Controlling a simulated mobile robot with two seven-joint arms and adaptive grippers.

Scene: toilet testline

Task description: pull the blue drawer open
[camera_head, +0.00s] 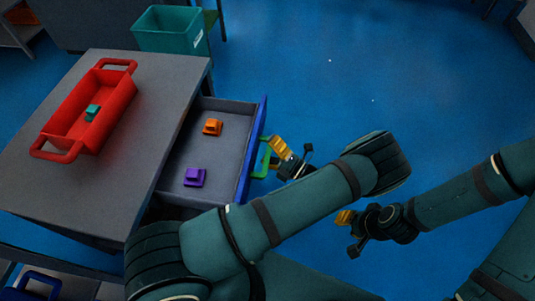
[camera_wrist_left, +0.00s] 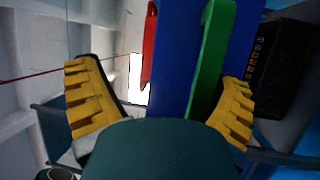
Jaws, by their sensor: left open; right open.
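The blue drawer (camera_head: 252,150) stands pulled out from the grey cabinet. Its blue front carries a green handle (camera_head: 262,158). Inside lie an orange block (camera_head: 212,127) and a purple block (camera_head: 195,177). My left gripper (camera_head: 280,148) is at the outer side of the drawer front, beside the handle. In the left wrist view, the green handle (camera_wrist_left: 210,62) runs between the two open yellow fingers, against the blue front (camera_wrist_left: 178,60). Contact with the handle cannot be told. My right gripper (camera_head: 347,230) is open and empty, lower right of the drawer and apart from it.
A red tray (camera_head: 75,128) with a teal block (camera_head: 92,112) sits on the grey cabinet top (camera_head: 150,85). A teal bin (camera_head: 172,32) stands behind the cabinet. The blue floor (camera_head: 400,80) to the right is clear.

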